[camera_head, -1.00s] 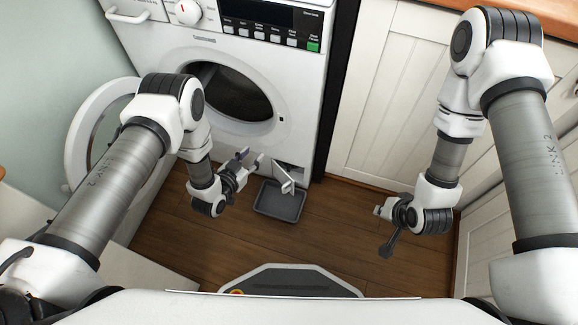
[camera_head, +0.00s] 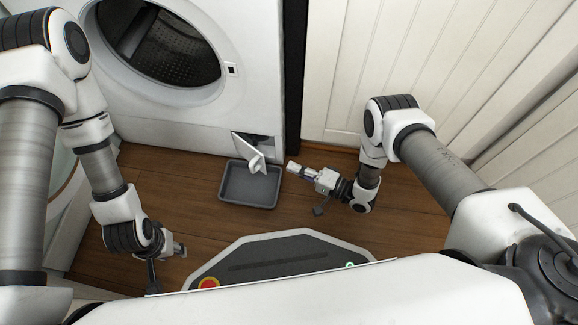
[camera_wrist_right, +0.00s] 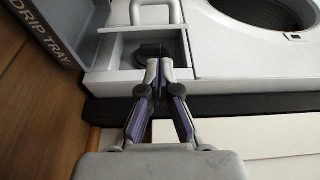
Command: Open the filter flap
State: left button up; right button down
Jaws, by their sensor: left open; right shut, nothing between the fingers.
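The filter flap (camera_head: 247,148) is a small white panel with a handle, standing open at the washing machine's lower right corner. Beside it is the filter opening (camera_head: 265,141). In the right wrist view, the flap's handle (camera_wrist_right: 155,10) shows at the top, and a dark round filter (camera_wrist_right: 152,52) sits inside the recess. My right gripper (camera_head: 291,168) is shut and empty, just right of the flap; in the wrist view its fingertips (camera_wrist_right: 159,68) overlap the opening's edge. I cannot tell whether they touch. My left gripper (camera_head: 181,249) is open and empty, low over the floor at the left.
A grey drip tray (camera_head: 249,198) lies on the wooden floor below the flap; it also shows in the wrist view (camera_wrist_right: 75,30). The washing machine (camera_head: 200,118) stands behind. White cabinets (camera_head: 410,60) line the right. Floor is free between the tray and my left gripper.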

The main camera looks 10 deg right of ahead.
aim_at(264, 163)
jog(key=b+x, duration=0.3)
jog(key=x, duration=0.5)
jog(key=shift+s+a, duration=0.1)
jog(key=shift+a, duration=0.05)
jog(key=shift+s+a+p, duration=0.5)
jog(key=shift+s+a, duration=0.2)
jog(key=shift+s, duration=0.05)
jog(key=s+a+p, duration=0.1)
jog(key=s+a, duration=0.2)
jog(key=a, duration=0.7)
jog(key=shift+s, duration=0.25)
